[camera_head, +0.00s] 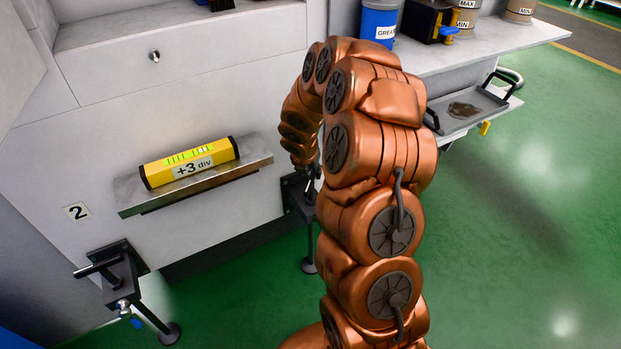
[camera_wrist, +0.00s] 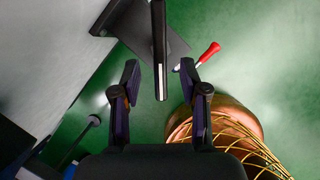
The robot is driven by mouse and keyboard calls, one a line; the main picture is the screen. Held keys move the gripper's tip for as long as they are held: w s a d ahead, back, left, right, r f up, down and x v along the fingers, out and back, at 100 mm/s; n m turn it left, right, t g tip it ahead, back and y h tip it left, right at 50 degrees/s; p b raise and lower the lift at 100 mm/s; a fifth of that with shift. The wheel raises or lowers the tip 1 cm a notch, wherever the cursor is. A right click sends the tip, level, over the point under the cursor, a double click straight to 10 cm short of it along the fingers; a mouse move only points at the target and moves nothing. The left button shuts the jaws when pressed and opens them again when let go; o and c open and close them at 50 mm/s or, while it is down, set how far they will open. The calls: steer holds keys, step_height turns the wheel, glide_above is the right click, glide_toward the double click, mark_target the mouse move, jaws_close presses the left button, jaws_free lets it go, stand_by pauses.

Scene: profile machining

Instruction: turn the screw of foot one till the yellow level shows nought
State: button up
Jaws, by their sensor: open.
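The yellow level (camera_head: 190,163) lies on a metal ledge on the machine's front, and its label reads "+3 div". Its bubble sits right of the vial's middle. Foot one (camera_head: 297,195) is partly hidden behind my arm in the head view. My gripper is mostly hidden there. In the wrist view my gripper (camera_wrist: 160,75) is open, with one finger on each side of a dark bar (camera_wrist: 159,45), apparently the screw's handle. Gaps show between the bar and both fingers. A dark bracket (camera_wrist: 177,42) shows behind the bar.
Foot two (camera_head: 118,280), with its own cross handle, stands at left below the "2" label (camera_head: 77,211). A red-handled tool (camera_wrist: 208,52) shows beyond the right finger. A side shelf (camera_head: 470,50) holds a grease pot (camera_head: 379,22), and a tray (camera_head: 465,108) hangs below. The green floor is clear at right.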

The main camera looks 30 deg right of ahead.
mark_target(311, 178)
steer(key=x, duration=0.4)
steer(key=shift+f+b, duration=0.15)
steer(key=shift+b, duration=0.2)
steer(key=shift+c, duration=0.3)
jaws_close()
